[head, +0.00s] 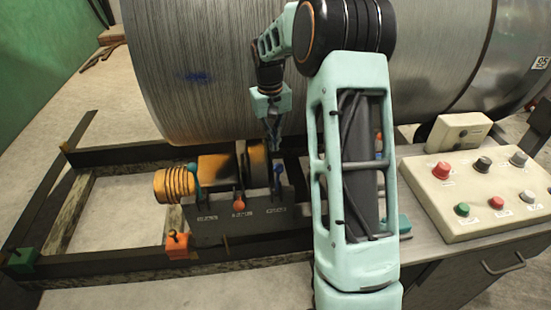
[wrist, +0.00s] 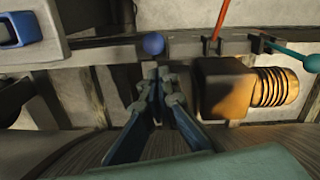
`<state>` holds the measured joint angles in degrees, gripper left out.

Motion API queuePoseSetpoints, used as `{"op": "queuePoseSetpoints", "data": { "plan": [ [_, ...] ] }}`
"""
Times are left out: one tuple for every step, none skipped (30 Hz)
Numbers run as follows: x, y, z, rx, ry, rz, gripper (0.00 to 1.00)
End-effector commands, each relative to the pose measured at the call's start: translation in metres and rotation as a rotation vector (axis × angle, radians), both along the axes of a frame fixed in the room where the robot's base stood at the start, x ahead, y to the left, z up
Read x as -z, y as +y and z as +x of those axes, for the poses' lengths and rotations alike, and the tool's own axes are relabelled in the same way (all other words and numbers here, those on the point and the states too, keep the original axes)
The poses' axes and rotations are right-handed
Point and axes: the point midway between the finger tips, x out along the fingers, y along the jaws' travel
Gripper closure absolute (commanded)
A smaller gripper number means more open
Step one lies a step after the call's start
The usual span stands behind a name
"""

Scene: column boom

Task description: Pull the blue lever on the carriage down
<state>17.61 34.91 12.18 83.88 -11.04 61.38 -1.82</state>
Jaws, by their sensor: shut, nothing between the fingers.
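The blue lever (head: 279,168) stands at the right end of the grey carriage plate (head: 222,226), its round knob upward. Its blue knob also shows in the wrist view (wrist: 153,43), close beyond my fingertips. My gripper (head: 275,146) is shut and empty, just above the knob in the head view. In the wrist view, my gripper's fingertips (wrist: 160,75) are together, with a small gap to the knob in the picture. I cannot tell whether they touch. A red-orange lever (head: 239,204) in the middle and a teal lever (head: 193,170) at the left share the plate.
A large metal coil (head: 205,85) rises right behind the carriage. An orange motor-like part (head: 175,185) sits behind the plate. A control panel (head: 480,190) with several buttons stands right, beyond my arm. An orange block (head: 177,243) is at the front beam. Floor at front left is clear.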

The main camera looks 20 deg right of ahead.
Motion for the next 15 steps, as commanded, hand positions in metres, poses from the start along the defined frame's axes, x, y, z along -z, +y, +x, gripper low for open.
{"op": "queuePoseSetpoints", "data": {
  "plan": [
    [0.006,0.000,-0.001,0.000,0.003,0.001,1.00],
    [0.010,-0.001,-0.001,0.001,0.003,0.001,1.00],
    [0.017,-0.001,-0.001,0.001,0.005,0.001,1.00],
    [0.022,-0.001,-0.001,0.001,0.005,0.002,1.00],
    [0.028,-0.001,-0.001,0.001,0.004,0.002,1.00],
    [0.035,-0.002,-0.001,0.001,0.005,0.001,1.00],
    [0.041,-0.002,-0.001,0.000,0.005,0.001,1.00],
    [0.047,-0.003,-0.001,0.000,0.006,0.001,1.00],
    [0.054,-0.003,-0.001,0.000,0.006,0.001,1.00],
    [0.059,-0.003,-0.001,0.000,0.004,0.001,1.00],
    [0.065,-0.003,-0.001,0.001,0.005,0.001,1.00],
    [0.071,-0.004,-0.001,0.001,0.005,0.001,1.00],
    [0.075,-0.004,-0.001,0.001,0.004,0.001,1.00],
    [0.079,-0.004,0.000,0.001,0.003,0.000,1.00],
    [0.084,-0.004,0.000,0.001,0.004,0.000,1.00]
  ]
}}
